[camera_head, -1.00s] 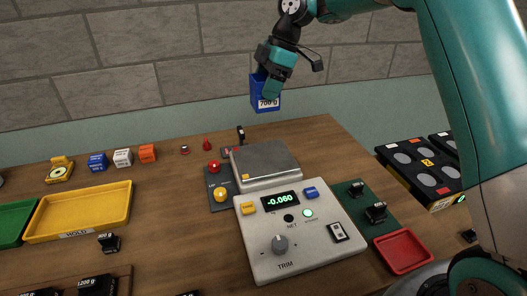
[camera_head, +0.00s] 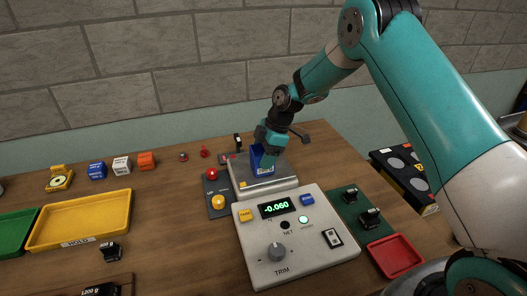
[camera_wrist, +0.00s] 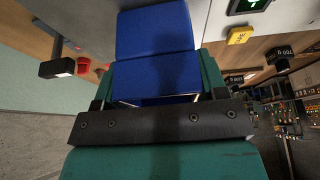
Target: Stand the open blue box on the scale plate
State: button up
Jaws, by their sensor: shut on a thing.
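The blue box (camera_head: 262,160) is in my gripper (camera_head: 267,150), at the scale plate (camera_head: 268,181) in the head view. It looks upright, with a white label low on its front. Whether its base touches the plate or hangs just above it, I cannot tell. In the wrist view the blue box (camera_wrist: 155,70) fills the middle, between the teal fingers of my gripper (camera_wrist: 155,88). The scale's display (camera_head: 277,208) reads -0.060. My gripper hides part of the box's top and its opening.
A yellow tray (camera_head: 80,220) lies at the left, with small blue, white and orange blocks (camera_head: 121,165) behind it. A red tray (camera_head: 396,256) and black weights on a green mat (camera_head: 358,208) are right of the console. A black post (camera_head: 238,142) stands behind the plate.

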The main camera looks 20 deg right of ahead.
jog(key=shift+f, duration=0.1)
jog(key=o, duration=0.9)
jog(key=shift+o, duration=0.2)
